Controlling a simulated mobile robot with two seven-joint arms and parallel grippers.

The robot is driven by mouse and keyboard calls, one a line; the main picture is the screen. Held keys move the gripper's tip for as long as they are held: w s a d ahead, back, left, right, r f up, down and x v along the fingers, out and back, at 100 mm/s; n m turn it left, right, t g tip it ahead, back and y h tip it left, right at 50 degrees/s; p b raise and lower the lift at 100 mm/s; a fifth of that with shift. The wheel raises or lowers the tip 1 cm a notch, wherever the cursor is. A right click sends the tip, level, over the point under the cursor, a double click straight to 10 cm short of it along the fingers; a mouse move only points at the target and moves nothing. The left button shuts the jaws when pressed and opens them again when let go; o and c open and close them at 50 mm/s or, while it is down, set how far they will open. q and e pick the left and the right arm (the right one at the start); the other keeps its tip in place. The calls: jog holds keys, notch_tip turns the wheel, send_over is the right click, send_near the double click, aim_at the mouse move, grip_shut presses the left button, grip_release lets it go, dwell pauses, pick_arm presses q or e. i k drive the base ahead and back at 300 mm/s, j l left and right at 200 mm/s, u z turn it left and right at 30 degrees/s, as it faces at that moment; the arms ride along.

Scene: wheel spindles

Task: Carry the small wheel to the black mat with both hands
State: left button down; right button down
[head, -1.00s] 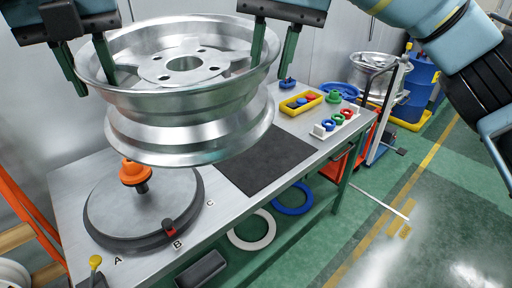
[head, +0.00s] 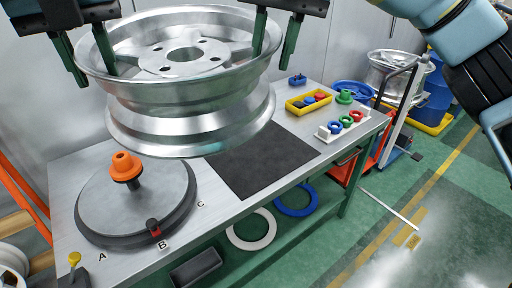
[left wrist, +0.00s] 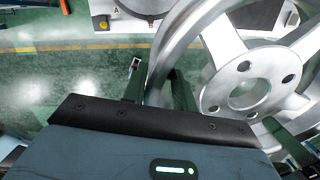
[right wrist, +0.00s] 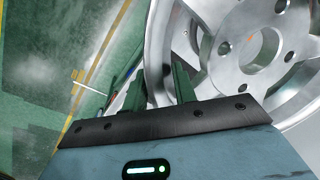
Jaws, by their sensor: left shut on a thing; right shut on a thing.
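The small wheel (head: 190,125), a silver rim with spokes and bolt holes, hangs level above the table in the head view. My left gripper (head: 92,62) is shut on its left rim edge, and my right gripper (head: 274,40) is shut on its right rim edge. The wheel also shows in the left wrist view (left wrist: 222,60) and the right wrist view (right wrist: 226,62), with fingers on either side of the rim wall. The black mat (head: 262,160) lies flat on the table, below and right of the wheel, its far left part hidden behind the wheel.
A round grey spindle plate (head: 150,205) with an orange cone (head: 124,166) stands at the table's left. A yellow tray (head: 308,103) and a white holder with coloured rings (head: 342,126) stand beyond the mat. White (head: 250,230) and blue rings (head: 296,200) sit below the table's front edge.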

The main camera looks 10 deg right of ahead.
aim_at(254, 148)
jog(key=i+l+u, duration=0.1)
jog(key=l+u, duration=0.3)
jog(key=l, duration=1.25)
